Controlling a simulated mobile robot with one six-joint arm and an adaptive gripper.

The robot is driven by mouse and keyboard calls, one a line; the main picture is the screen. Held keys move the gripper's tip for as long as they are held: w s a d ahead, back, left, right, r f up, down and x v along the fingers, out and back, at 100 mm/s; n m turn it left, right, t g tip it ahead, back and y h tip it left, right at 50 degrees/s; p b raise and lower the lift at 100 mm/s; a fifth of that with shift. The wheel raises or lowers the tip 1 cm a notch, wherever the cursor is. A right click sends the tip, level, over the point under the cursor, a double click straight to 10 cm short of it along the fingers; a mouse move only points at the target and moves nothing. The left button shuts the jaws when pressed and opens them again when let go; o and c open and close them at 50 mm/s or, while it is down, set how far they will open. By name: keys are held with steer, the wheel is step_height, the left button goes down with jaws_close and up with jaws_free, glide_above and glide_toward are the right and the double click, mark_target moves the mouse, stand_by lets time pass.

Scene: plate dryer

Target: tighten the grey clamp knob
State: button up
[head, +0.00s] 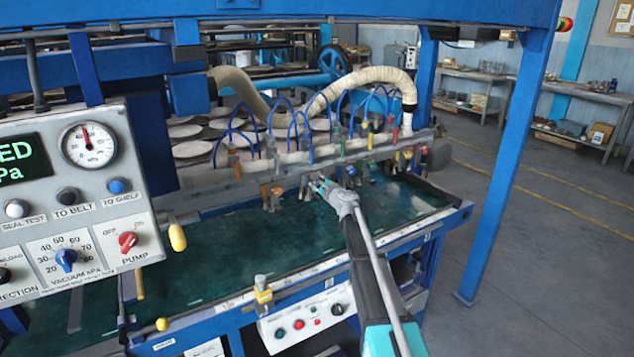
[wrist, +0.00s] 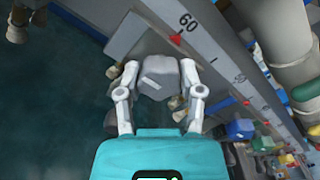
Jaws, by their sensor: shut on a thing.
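The grey clamp knob (wrist: 160,76) is a blocky grey piece in the wrist view, beside the pale rail with the printed scale. My gripper (wrist: 158,82) has one finger on each side of it and is shut on it. In the head view my gripper (head: 322,185) reaches in from the lower right to the front of the rail, among several hanging clamps. The knob is too small and too covered by my fingers to make out there.
The rail (head: 295,160) carries coloured clamps and blue hoses close around my gripper. An orange clamp (head: 277,192) hangs to its left. The green bed (head: 230,262) below is mostly bare. A blue post (head: 508,165) stands to the right. A control panel (head: 80,200) fills the left.

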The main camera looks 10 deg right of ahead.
steer(key=o, duration=1.2)
steer(key=shift+c, duration=0.2)
steer(key=shift+s, duration=0.1)
steer(key=v, duration=1.1)
steer(key=shift+s+d, duration=0.15)
steer(key=shift+s, duration=0.2)
